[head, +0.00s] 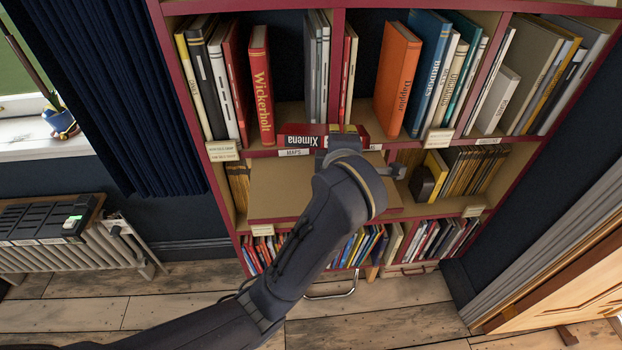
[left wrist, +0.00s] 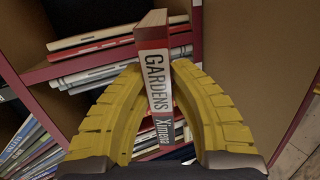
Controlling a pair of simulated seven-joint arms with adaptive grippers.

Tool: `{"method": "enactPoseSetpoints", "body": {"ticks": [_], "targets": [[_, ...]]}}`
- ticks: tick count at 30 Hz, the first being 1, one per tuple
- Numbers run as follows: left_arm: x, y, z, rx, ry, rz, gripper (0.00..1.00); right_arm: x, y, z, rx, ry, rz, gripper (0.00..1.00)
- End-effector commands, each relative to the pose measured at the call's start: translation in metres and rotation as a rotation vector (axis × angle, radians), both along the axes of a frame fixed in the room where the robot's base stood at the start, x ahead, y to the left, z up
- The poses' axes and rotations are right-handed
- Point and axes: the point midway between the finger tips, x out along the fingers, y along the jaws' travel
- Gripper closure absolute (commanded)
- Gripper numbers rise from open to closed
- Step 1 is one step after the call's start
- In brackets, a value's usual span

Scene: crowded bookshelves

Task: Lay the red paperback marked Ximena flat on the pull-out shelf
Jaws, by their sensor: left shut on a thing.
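The red paperback marked Ximena (head: 298,140) is held crosswise at the front edge of the upper shelf, its spine lettering upside down in the head view. My left gripper (head: 345,131) is shut on it. In the left wrist view the paperback (left wrist: 156,72) stands between the yellow fingers of the left gripper (left wrist: 169,75), with GARDENS and Ximena on its spine. The pull-out shelf (head: 290,192) is a bare brown board sticking out below the paperback, partly hidden by my left arm. I cannot tell the gap between them. My right gripper is not in view.
Upright books fill much of the upper shelf, including the red Wickerholt (head: 261,85) and the orange Doppler (head: 397,75). A dark bookend (head: 428,178) and several thin volumes stand right of the board. Thin books (head: 360,245) fill the shelf below.

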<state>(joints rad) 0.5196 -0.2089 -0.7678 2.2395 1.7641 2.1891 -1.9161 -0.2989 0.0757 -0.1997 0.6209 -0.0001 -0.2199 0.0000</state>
Motion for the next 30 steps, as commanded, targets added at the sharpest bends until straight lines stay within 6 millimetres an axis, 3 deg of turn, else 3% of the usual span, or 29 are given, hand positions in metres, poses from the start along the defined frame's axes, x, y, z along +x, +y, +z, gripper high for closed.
{"method": "enactPoseSetpoints", "body": {"ticks": [5,21,30], "targets": [[0.000,0.001,-0.007,0.003,0.010,0.001,1.00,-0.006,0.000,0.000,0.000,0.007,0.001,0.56],[0.001,0.002,-0.069,0.005,0.009,0.004,1.00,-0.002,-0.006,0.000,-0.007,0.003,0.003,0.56],[0.001,0.002,-0.092,0.003,0.008,0.003,1.00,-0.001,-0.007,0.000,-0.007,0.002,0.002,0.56]]}}
